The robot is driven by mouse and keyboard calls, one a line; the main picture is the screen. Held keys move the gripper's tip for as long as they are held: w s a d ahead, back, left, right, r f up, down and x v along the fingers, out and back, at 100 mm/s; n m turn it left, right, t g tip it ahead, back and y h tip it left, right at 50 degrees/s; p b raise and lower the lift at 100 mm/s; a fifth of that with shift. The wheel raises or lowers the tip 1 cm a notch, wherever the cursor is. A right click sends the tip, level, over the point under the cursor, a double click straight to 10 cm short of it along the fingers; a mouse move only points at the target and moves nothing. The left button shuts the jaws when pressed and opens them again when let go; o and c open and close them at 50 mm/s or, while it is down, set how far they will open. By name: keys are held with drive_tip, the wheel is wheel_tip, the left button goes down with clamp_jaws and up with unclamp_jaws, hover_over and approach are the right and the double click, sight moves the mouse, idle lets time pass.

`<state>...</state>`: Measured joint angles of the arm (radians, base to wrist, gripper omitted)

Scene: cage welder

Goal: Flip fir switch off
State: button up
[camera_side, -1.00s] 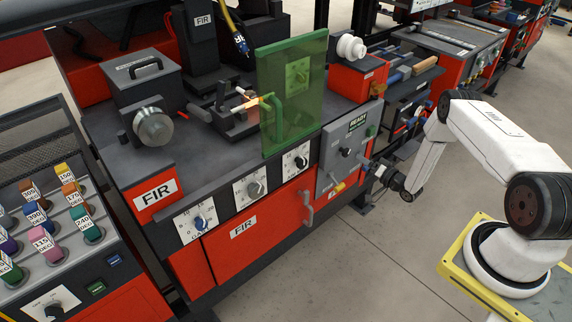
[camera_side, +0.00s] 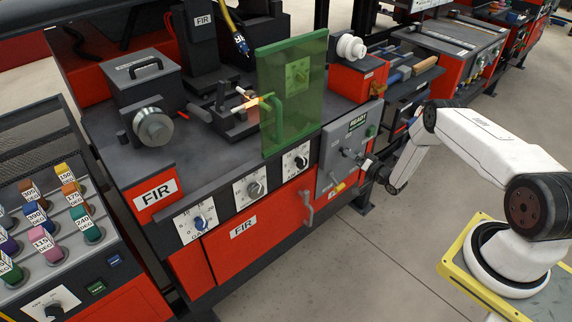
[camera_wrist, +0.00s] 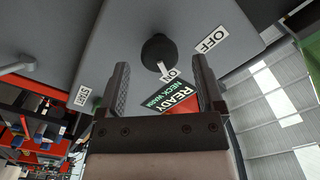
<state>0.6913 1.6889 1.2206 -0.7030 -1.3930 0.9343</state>
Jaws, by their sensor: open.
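The fir switch is a round black knob (camera_wrist: 159,52) on a grey panel (camera_wrist: 120,25). In the wrist view it sits between an ON label (camera_wrist: 168,71), close to it, and an OFF label (camera_wrist: 211,40) at upper right. In the side view the small dark knob (camera_side: 346,152) is on the grey panel (camera_side: 330,180) at the right of the red FIR machine. My gripper (camera_wrist: 161,68) is open and empty, its fingers pointing at the panel, one on each side just below the knob. In the side view my gripper (camera_side: 368,165) is close in front of the panel.
A READY sign (camera_wrist: 181,101) lies below the knob, partly hidden by my gripper. A START label (camera_wrist: 83,95) and a grey handle (camera_wrist: 18,63) are at left. In the side view a green see-through shield (camera_side: 292,95) stands above left of the panel.

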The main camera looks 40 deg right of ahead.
drive_tip(key=shift+w, duration=1.3)
clamp_jaws()
drive_tip(key=shift+n, duration=0.4)
drive_tip(key=n, duration=1.1)
drive_tip(key=shift+a, duration=0.15)
